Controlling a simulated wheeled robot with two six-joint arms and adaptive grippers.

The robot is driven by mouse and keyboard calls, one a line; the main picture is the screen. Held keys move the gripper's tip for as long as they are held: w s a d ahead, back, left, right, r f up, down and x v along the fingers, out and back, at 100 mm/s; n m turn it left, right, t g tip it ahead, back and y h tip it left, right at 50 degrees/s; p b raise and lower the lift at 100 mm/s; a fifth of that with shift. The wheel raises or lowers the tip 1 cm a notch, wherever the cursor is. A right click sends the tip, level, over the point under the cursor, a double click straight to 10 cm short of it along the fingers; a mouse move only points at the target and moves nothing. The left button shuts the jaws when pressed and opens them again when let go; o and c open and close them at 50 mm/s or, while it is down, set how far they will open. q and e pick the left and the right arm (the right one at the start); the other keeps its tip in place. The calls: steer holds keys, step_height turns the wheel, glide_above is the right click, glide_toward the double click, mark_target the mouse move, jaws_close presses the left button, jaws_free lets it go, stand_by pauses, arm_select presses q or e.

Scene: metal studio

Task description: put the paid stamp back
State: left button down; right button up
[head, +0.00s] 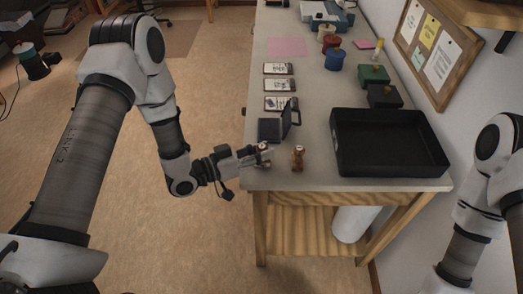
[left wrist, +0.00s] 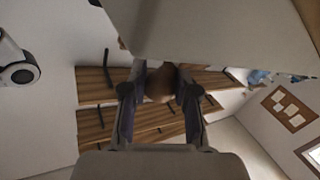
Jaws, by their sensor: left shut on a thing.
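My left gripper (head: 262,154) is at the table's near left edge, shut on a small brown thing that looks like a stamp. In the left wrist view, a rounded brown end of the held stamp (left wrist: 160,83) shows between the two fingers of the left gripper (left wrist: 160,92). Its label is hidden, so I cannot tell whether it is the paid stamp. Another brown stamp (head: 298,158) stands upright on the table just right of the gripper, apart from it. A dark ink pad (head: 269,130) with a raised lid lies behind the gripper. My right gripper is out of view.
A black tray (head: 342,166) fills the table's (head: 319,188) near right. Several white cards (head: 280,85) lie in a column along the left edge. Small coloured boxes (head: 373,75) and containers (head: 336,60) stand farther back. Bare tabletop lies between cards and tray.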

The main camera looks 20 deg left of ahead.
arm_select(q)
steer(key=shift+f, duration=0.15)
steer(key=c, duration=0.9)
jaws_free()
